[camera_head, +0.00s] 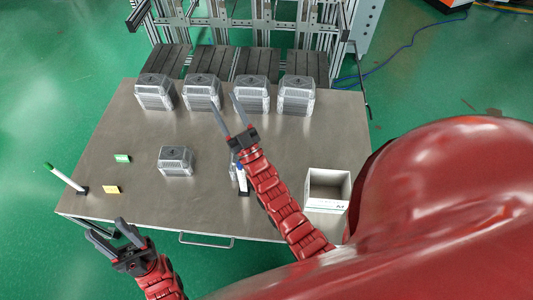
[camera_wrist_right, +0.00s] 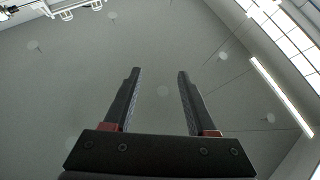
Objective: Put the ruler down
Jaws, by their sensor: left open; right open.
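I cannot make out a ruler in either view. My right gripper (camera_head: 224,101) is open over the middle of the table, with its fingers pointing toward the back row of foil-coloured boxes. The right wrist view shows its two fingers (camera_wrist_right: 158,72) spread, with nothing between them and only ceiling behind. My left gripper (camera_head: 103,227) is open and empty beyond the table's front left edge. A white stick with a green tip (camera_head: 64,177) leans in a dark holder at the table's left edge. A white and blue item (camera_head: 241,178) stands beside my right forearm, partly hidden by it.
Several silvery boxes (camera_head: 155,92) line the table's back, and one more silvery box (camera_head: 175,161) sits mid-table. A green block (camera_head: 122,158) and a yellow block (camera_head: 111,189) lie at left. An open white box (camera_head: 327,204) stands at right. Bare table (camera_head: 140,135) lies between them.

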